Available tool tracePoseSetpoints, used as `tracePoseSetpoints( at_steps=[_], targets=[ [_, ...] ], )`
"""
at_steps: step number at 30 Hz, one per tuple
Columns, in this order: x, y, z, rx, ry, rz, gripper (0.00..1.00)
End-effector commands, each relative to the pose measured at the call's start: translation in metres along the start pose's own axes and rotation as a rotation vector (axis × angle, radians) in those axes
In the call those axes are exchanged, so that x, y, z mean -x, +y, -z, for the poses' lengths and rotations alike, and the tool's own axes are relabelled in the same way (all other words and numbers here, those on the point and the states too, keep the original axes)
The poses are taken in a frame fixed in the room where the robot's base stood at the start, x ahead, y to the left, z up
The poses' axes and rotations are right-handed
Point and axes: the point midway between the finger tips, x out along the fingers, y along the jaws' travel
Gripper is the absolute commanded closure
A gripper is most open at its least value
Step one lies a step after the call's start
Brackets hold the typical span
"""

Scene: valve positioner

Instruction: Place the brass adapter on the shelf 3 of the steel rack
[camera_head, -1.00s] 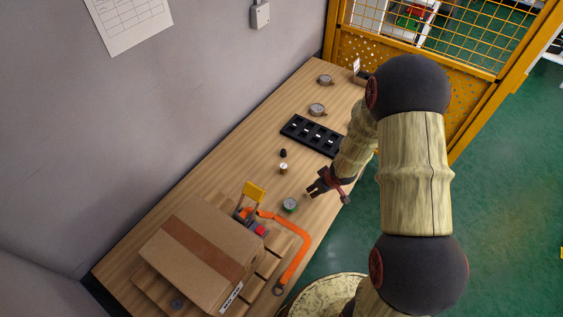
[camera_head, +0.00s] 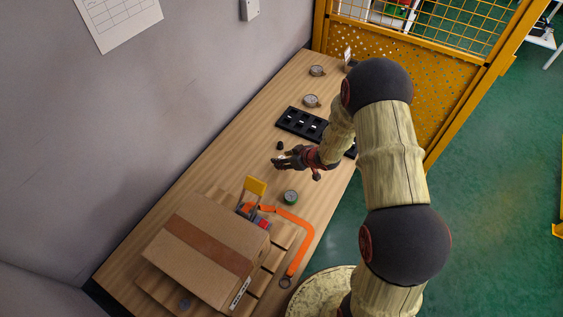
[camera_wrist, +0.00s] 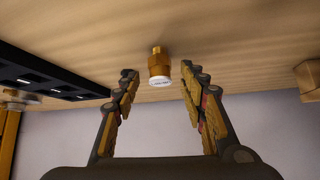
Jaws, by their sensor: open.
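The brass adapter (camera_wrist: 159,66) shows in the wrist view as a small hexagonal brass piece with a white end, by the wooden bench top. My gripper (camera_wrist: 159,73) is open, with one finger on each side of the adapter and gaps visible between. In the head view my gripper (camera_head: 278,161) is low over the middle of the bench (camera_head: 222,150), and its fingers largely hide the adapter. I cannot make out a steel rack or its shelf 3 in either view.
A black slotted tray (camera_head: 293,122) lies just beyond my gripper, with a small black part (camera_head: 279,145) nearby. Two gauges (camera_head: 311,101) (camera_head: 317,71) stand farther back.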

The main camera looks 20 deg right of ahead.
Motion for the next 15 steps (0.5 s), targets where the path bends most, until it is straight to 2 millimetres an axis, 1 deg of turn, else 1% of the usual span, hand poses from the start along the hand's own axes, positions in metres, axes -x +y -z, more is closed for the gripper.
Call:
tracePoseSetpoints(
  at_steps=[1,4,12,15],
  targets=[
    [-0.0079,-0.0012,-0.002,0.0,-0.002,0.002,0.58],
    [-0.0145,-0.0007,-0.0016,-0.001,-0.002,0.0,0.58],
    [-0.0158,-0.0003,-0.001,-0.001,-0.002,0.0,0.58],
    [-0.0157,-0.0004,-0.0011,-0.001,-0.002,0.0,0.64]
  ],
)
